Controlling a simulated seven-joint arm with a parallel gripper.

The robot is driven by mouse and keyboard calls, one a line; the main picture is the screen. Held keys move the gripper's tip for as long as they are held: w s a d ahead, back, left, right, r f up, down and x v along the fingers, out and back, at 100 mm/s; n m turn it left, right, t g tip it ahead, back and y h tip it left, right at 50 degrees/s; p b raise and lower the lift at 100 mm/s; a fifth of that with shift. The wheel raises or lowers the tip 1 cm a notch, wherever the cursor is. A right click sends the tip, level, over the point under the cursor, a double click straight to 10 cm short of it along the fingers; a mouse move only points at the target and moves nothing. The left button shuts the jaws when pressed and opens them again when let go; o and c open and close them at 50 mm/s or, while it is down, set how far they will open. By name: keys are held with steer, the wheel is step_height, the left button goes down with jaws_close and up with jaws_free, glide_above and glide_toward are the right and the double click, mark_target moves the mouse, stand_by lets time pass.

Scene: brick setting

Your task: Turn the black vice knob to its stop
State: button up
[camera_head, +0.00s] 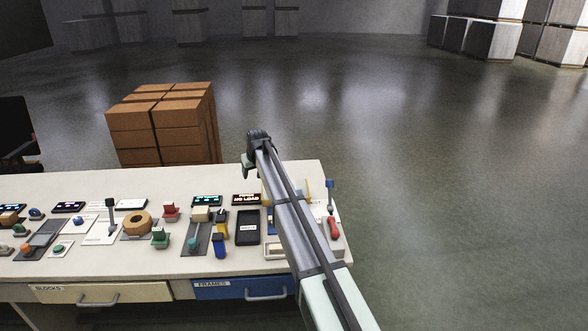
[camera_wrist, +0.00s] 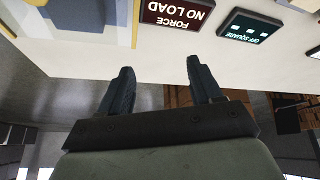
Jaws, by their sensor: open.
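My gripper is open and empty; in the wrist view its two dark fingers stand apart (camera_wrist: 160,66), with the bench top and its back edge beyond them. In the head view my gripper (camera_head: 249,165) hangs at the back edge of the bench, its fingertips not clear. My arm crosses the bench's right part and hides much of what stands there. Blue and yellow parts show beside the arm, and a grey, blue and yellow fixture (camera_wrist: 75,22) fills the wrist view's upper left corner. I cannot make out the black vice knob in either view.
A display reading FORCE NO LOAD (camera_head: 247,198) stands left of my arm, with a black tray (camera_head: 248,228) in front. Several knobs, levers and blocks crowd the bench (camera_head: 60,182) further left. A red-handled tool (camera_head: 333,228) lies right of my arm. Stacked brown boxes (camera_head: 160,128) stand behind.

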steer(key=shift+m+h, duration=0.5)
steer(key=shift+m, duration=0.4)
steer(key=d, duration=0.5)
steer(key=w+d, duration=0.1)
steer(key=d, duration=1)
steer(key=shift+w+f, duration=0.15)
steer(key=shift+w, duration=0.05)
